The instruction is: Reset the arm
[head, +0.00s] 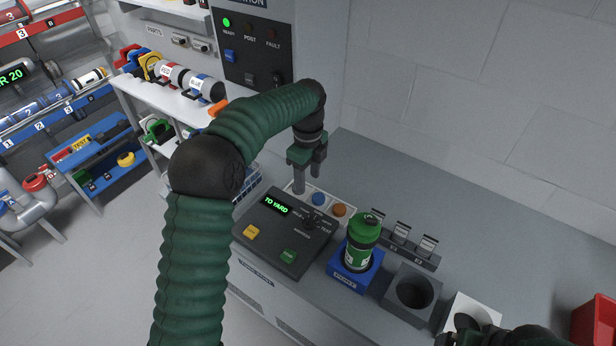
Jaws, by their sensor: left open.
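My left arm is green and ribbed with dark joints, and reaches over the counter from the bottom left. My left gripper (308,186) points down, open and empty, above the back edge of the control box (272,238), close to a white panel with a blue button (319,199) and an orange button (340,210). I cannot tell whether the fingers touch anything. Part of my right arm shows at the bottom right edge; its gripper cannot be made out clearly.
A green canister (361,240) stands upright in a blue holder (350,273). An empty grey holder (411,294) is beside it. A red bin (597,322) is at the far right. Shelves (185,105) with canisters stand left. The counter's back right (470,235) is clear.

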